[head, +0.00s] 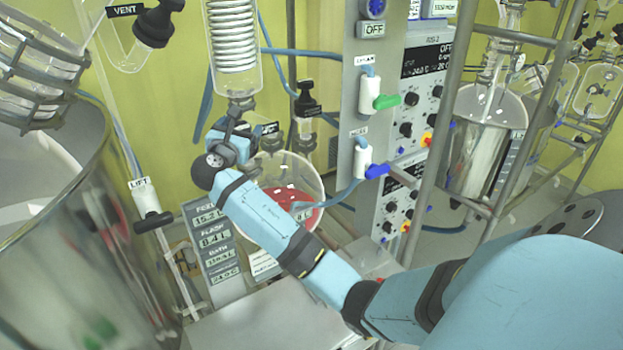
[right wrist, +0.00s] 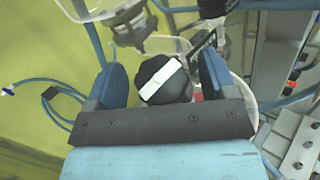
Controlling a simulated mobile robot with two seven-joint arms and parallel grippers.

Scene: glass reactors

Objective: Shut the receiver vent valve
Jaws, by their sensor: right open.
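My right gripper (head: 232,128) reaches in beside the neck of the round receiver flask (head: 312,178), which holds red liquid. In the right wrist view its two blue fingers stand open (right wrist: 162,72). A round black valve knob with a white bar (right wrist: 165,80) sits between them; it appears to be the receiver vent valve. A gap shows at the left finger; contact at the right cannot be told. In the head view the gripper hides this knob. My left gripper is not in view.
A coil condenser (head: 232,50) hangs just above the gripper. A black-capped valve (head: 307,100) stands to its right. A panel (head: 352,100) carries green and blue taps. A steel vessel (head: 95,220) stands left. Blue hoses cross behind.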

